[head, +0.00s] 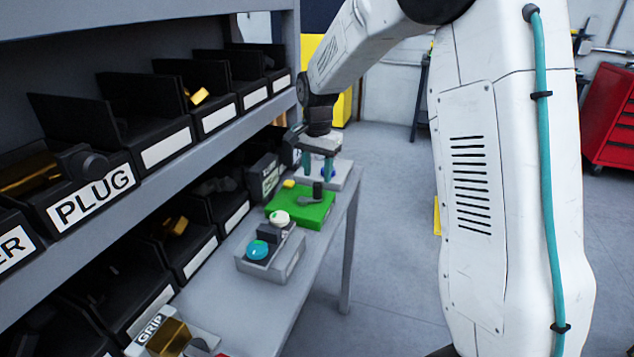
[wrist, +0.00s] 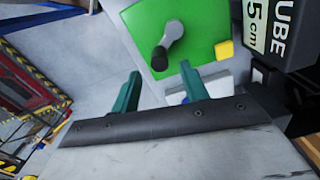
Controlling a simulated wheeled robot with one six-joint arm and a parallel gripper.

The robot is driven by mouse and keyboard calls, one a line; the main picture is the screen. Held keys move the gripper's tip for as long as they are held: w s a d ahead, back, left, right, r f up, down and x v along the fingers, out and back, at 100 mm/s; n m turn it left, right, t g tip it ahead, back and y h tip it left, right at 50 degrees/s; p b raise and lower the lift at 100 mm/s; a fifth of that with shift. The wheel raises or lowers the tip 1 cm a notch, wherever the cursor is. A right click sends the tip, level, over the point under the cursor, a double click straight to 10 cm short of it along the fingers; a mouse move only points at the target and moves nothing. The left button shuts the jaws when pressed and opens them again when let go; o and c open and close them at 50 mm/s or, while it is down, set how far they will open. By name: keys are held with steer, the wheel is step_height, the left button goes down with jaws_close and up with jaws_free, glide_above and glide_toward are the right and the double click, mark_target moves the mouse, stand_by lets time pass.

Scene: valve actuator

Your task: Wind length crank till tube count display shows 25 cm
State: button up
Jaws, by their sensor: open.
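The length crank is a grey arm with a dark upright knob (head: 318,188) on a green box (head: 298,212). In the wrist view the crank arm (wrist: 168,42) slants down-left to its black knob (wrist: 159,59). In the head view my gripper (head: 318,172) is beyond the green box.
A yellow block (wrist: 224,50) sits on the green box's edge. A pale box with a blue part (head: 328,173) is under my gripper. A grey box with cyan and cream buttons (head: 270,262) stands nearer. Shelves of black bins (head: 130,130) line the left.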

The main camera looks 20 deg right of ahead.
steer(key=shift+r, duration=1.35)
steer(key=shift+s+f+n, duration=0.15)
steer(key=shift+s+n, duration=0.15)
steer(key=shift+n, duration=0.3)
steer(key=s+a+r+n, duration=0.1)
steer(key=s+r+n, duration=0.1)
steer(key=s, duration=1)
steer(key=s+a+r+n+t, duration=0.1)
steer(key=s+a+r+n, duration=0.1)
steer(key=s, duration=1)
steer(key=s+a+r+n, duration=0.1)
steer(key=s+r+n, duration=0.2)
steer(key=s, duration=0.9)
steer(key=n, duration=0.2)
steer(key=shift+s+a+r+n, duration=0.2)
steer(key=shift+s+r+n, duration=0.1)
steer(key=shift+n, duration=0.1)
